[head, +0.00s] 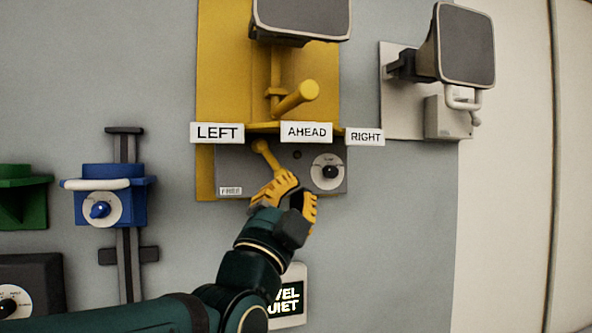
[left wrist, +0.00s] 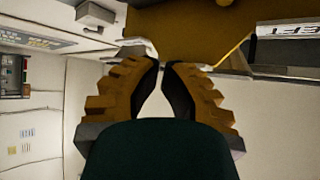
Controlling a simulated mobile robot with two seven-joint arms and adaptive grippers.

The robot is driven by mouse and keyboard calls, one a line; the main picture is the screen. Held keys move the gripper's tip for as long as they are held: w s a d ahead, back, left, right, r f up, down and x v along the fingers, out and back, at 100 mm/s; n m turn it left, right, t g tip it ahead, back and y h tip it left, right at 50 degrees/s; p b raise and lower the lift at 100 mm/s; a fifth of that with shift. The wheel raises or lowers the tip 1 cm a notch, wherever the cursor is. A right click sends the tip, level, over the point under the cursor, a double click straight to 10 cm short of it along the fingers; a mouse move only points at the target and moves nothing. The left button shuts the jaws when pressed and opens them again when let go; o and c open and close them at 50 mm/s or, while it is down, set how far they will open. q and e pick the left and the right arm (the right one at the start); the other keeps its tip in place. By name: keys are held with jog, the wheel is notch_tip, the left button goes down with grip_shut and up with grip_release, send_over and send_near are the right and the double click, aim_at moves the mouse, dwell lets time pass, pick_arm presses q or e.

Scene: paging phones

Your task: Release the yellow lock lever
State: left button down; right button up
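The yellow lock lever (head: 265,154) has a round knob and a short stem. It slopes down to the right across the grey control box below the yellow horn station. My left gripper (head: 300,185) is just below it, its yellow fingers pointing up at the box. The stem's lower end meets or passes behind the left finger; I cannot tell if they touch. In the left wrist view the left gripper's fingertips (left wrist: 163,64) stand a narrow gap apart, with nothing visible between them. My right gripper is not in view.
The LEFT (head: 217,132), AHEAD (head: 306,132) and RIGHT (head: 365,137) signs sit close above the box. A thick yellow handle (head: 295,98) juts out above them. A dial (head: 329,172) is right of the gripper. A blue unit (head: 110,203) stands left; wall at lower right is clear.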

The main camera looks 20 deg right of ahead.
aim_at(271, 160)
pick_arm(q)
jog(key=shift+w+d+r+p, duration=0.45)
jog(key=shift+w+d+r, duration=0.1)
jog(key=shift+w, duration=0.85)
jog(key=shift+w+d+r+p, duration=0.4)
jog(key=shift+w+d+r, duration=0.1)
jog(key=shift+w, duration=0.95)
jog(key=shift+w+d+r+p, duration=0.45)
jog(key=shift+w+r, duration=0.1)
jog(key=shift+w, duration=0.85)
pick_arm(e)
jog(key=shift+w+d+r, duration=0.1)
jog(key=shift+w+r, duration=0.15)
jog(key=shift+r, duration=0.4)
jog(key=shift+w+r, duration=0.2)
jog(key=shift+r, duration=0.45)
pick_arm(q)
jog(key=shift+a, duration=0.1)
